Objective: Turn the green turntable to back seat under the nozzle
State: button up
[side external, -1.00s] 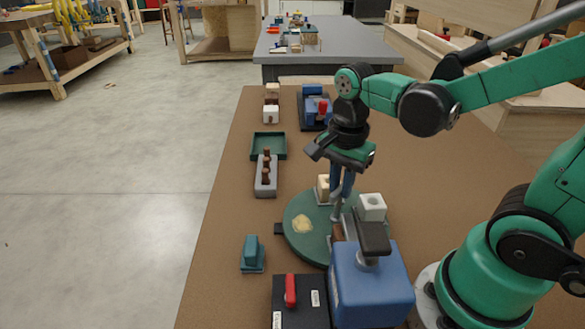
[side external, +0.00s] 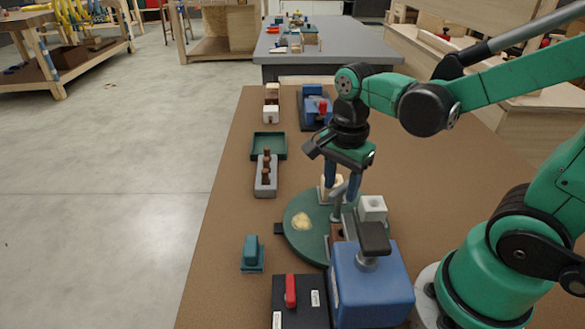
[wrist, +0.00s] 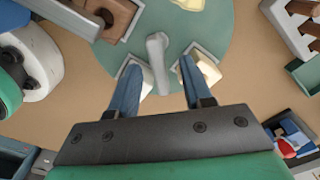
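The green turntable (side external: 298,246) lies flat on the brown table, with a cream patch (side external: 302,222) on its top. Around its rim sit a white block with a hole (side external: 372,207), a cream block (side external: 327,186) and a brown piece (wrist: 108,14). A grey post (wrist: 157,58) stands up from the turntable. My gripper (wrist: 156,73) is open, with one blue finger on each side of the post and a gap to each. The blue machine (side external: 370,287) stands at the near edge, its dark head (side external: 373,238) over the turntable. The nozzle tip is hidden.
A black box with a red lever (side external: 291,290) stands left of the blue machine. A teal block (side external: 252,255) sits left of the turntable. Beyond are a grey holder with brown pegs (side external: 265,180), a green tray (side external: 268,147) and a blue fixture (side external: 315,107).

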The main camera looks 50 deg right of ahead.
dwell(0.3)
jog(key=shift+r, duration=2.8)
jog(key=n, duration=0.1)
jog(key=n+t, duration=0.1)
jog(key=n, duration=0.2)
jog(key=shift+w+a+f+t, duration=0.15)
jog(key=shift+a+f+t, duration=0.05)
jog(key=shift+a+t, duration=0.1)
jog(key=n+t, duration=0.2)
jog(key=n, duration=0.2)
jog(key=w+a+n+t, duration=0.1)
jog(key=n, duration=0.4)
jog(key=w+n+t, duration=0.1)
jog(key=n+t, duration=0.1)
jog(key=n, duration=0.3)
jog(key=shift+a+t, duration=0.3)
